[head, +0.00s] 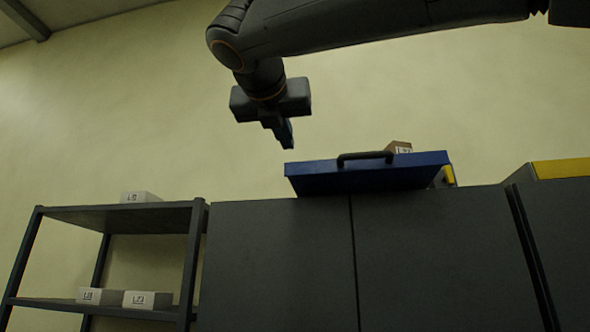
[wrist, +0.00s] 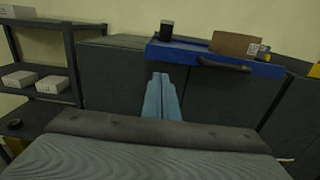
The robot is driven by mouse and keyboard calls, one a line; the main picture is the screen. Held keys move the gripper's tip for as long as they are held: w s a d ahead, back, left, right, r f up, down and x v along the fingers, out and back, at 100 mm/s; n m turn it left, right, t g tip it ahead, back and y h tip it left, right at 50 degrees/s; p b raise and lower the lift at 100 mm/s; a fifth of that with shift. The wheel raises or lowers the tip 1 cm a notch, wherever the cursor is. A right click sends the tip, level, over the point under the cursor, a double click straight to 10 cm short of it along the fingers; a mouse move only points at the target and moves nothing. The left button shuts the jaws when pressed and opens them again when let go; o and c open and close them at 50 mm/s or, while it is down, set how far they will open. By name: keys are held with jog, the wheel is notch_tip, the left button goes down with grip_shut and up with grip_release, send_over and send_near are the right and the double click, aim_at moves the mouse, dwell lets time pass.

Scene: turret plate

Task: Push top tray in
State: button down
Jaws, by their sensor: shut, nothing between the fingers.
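The top tray (head: 369,177) is blue with a dark bar handle (head: 365,156) on its front. It sits at the top of the dark grey cabinet (head: 281,262) and its front stands out past the cabinet face. In the wrist view the tray (wrist: 186,53) carries a brown box (wrist: 237,44) and a small dark cylinder (wrist: 166,30). My gripper (head: 287,143) is shut and empty, above and left of the tray in the head view. In the wrist view its fingers (wrist: 161,82) show below the tray's left part. I cannot tell the exact gap to the tray.
A metal shelf (head: 120,215) with white boxes (head: 147,300) stands to the left. A yellow-topped unit (head: 562,168) stands to the right. The air in front of the cabinet looks clear.

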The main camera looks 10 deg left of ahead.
aim_at(300, 172)
jog(key=w+p, duration=0.1)
jog(key=w, duration=0.3)
jog(key=w+p, duration=0.2)
jog(key=w, duration=0.3)
jog(key=w+p, duration=0.1)
jog(key=w, duration=0.3)
jog(key=shift+w+d+r, duration=0.1)
jog(key=shift+w+d, duration=0.15)
jog(key=shift+w, duration=0.15)
jog(key=shift+w, duration=0.1)
